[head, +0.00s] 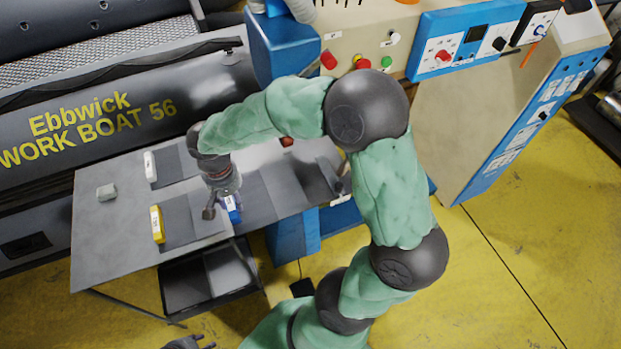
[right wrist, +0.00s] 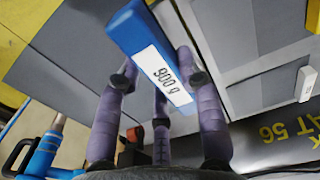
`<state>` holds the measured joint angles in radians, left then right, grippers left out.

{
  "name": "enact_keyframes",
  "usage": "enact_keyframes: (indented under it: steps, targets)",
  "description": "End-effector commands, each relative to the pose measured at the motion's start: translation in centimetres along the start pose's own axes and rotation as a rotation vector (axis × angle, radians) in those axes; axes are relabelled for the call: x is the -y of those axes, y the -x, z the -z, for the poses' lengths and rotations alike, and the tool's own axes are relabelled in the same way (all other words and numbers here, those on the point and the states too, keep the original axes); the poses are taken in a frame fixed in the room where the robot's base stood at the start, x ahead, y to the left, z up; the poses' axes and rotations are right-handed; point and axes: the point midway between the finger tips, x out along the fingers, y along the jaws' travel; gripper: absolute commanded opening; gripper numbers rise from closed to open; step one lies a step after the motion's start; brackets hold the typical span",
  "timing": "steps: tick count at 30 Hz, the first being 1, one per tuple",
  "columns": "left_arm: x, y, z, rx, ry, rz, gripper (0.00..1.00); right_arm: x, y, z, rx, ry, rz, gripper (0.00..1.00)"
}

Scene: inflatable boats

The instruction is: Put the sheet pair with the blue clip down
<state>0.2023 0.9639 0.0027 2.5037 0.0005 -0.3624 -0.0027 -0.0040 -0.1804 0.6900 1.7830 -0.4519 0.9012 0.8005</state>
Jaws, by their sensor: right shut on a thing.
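My right gripper (head: 222,203) is low over the grey work table (head: 105,235), near its front edge. It is shut on the blue clip (head: 233,210), a bar with a white "900 g" label that fills the middle of the right wrist view (right wrist: 150,45). Grey sheet surfaces show around the clip in that view, but the fingers and clip hide where its sheet pair is joined. I cannot tell whether that pair touches the table. A dark pronged piece at the bottom edge of the head view looks like my left gripper (head: 190,342), mostly cut off.
A yellow clip (head: 157,224) and a white clip (head: 150,167) lie on the table by dark sheets. A small grey block (head: 106,192) lies at the left. The boat's dark tube (head: 110,125) borders the back, and a control cabinet (head: 480,110) stands right. A dark tray (head: 185,287) hangs below.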

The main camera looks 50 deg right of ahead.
Motion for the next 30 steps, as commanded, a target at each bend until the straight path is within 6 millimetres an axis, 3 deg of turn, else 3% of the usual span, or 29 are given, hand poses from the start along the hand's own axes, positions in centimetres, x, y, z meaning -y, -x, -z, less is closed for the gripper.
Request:
enact_keyframes:
  steps: [5, 15, 21, 30]
  targets:
    - [0.1, -0.2, 0.1, -0.002, 0.001, 0.0, 0.37, -1.7, -1.0, 1.4, 0.001, -0.007, -0.001, 0.01]
    - [0.3, -0.7, 0.1, -0.001, 0.0, 0.0, 0.37, -7.4, -4.2, 5.8, 0.0, -0.007, -0.001, 0.01]
    - [0.5, -1.2, 0.1, -0.001, 0.0, 0.0, 0.37, -9.3, -7.6, 7.3, 0.001, -0.003, -0.001, 0.01]
    - [0.5, -1.4, 0.1, -0.001, 0.0, 0.0, 0.37, -10.5, -9.3, 8.3, -0.001, -0.001, 0.0, 0.01]
